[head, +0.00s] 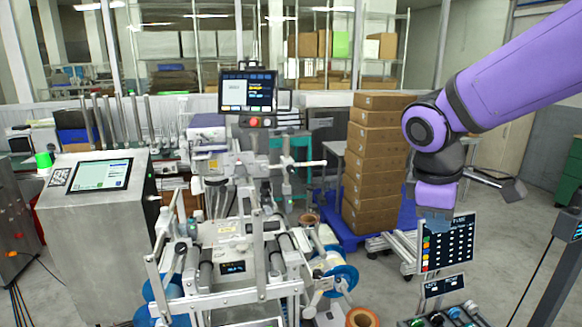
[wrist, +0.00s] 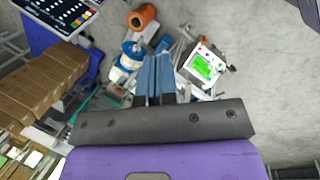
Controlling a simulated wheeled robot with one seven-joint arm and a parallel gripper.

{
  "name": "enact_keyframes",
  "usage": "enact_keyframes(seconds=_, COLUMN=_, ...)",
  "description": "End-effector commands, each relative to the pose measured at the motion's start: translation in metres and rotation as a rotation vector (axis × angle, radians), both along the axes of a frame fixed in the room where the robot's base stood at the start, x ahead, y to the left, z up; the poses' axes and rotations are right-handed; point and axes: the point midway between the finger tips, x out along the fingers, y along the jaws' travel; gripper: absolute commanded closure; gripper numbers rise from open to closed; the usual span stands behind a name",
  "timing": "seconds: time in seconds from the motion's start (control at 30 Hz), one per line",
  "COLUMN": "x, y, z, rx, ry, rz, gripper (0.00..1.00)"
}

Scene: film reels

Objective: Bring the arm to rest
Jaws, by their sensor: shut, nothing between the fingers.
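My purple arm reaches in from the upper right in the head view, bent down at the wrist. My gripper (head: 434,222) hangs from it, pointing down, just above and left of a dark control panel with coloured buttons. In the wrist view my gripper (wrist: 155,78) shows two blue fingers side by side, closed together with nothing held. The fingers appear in the air, clear of the machine beyond them.
A labelling machine (head: 225,255) fills the front middle. The dark button panel (head: 448,245) is close by the gripper. Stacked brown boxes (head: 372,165) stand on a blue pallet behind. A steel cabinet (head: 100,230) is at left. Grey floor (head: 505,240) is open at right.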

Motion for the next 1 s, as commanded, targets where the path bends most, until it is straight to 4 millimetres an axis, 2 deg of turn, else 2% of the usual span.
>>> enact_keyframes(seconds=0.1, x=-0.025, y=-0.018, z=0.018, rx=0.089, ry=-0.081, rz=-0.156, gripper=1.00)
enact_keyframes(seconds=0.3, x=-0.065, y=-0.038, z=0.039, rx=0.237, ry=-0.208, rz=-0.410, gripper=1.00)
enact_keyframes(seconds=0.6, x=-0.120, y=-0.052, z=0.057, rx=0.442, ry=-0.382, rz=-0.744, gripper=1.00)
enact_keyframes(seconds=0.8, x=-0.137, y=-0.054, z=0.060, rx=0.515, ry=-0.440, rz=-0.853, gripper=1.00)
enact_keyframes(seconds=1.0, x=-0.140, y=-0.054, z=0.060, rx=0.528, ry=-0.449, rz=-0.874, gripper=1.00)
